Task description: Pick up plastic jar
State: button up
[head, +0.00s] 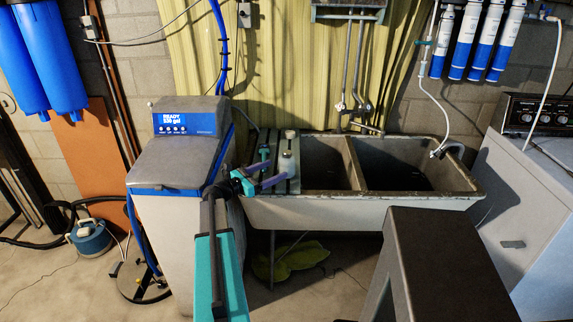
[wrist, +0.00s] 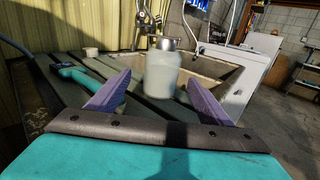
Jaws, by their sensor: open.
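The plastic jar (head: 287,165) is a pale, translucent jar with a grey cap, standing upright on the slatted drainboard left of the sink basins. In the wrist view the jar (wrist: 162,72) stands ahead of my gripper, centred between the two purple fingers. My gripper (head: 266,178) is open and at the left front of the jar in the head view. In the wrist view my gripper (wrist: 164,96) has its fingers spread wide with nothing held. I cannot tell whether the fingertips reach beside the jar.
A teal-handled tool (wrist: 80,76) lies on the drainboard left of the jar, near a small pale cup-like item (wrist: 90,53). The double sink (head: 370,209) is to the right. A water softener (head: 180,160) stands close on the left. A dark grey box-like surface (head: 445,260) is at front right.

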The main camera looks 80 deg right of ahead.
aim_at(281, 168)
jog(key=shift+s+d, duration=0.1)
jog(key=shift+d, duration=0.05)
jog(key=shift+p+x, duration=1)
jog(key=shift+x, duration=1.55)
jog(key=shift+s, duration=0.1)
jog(key=c, duration=1.2)
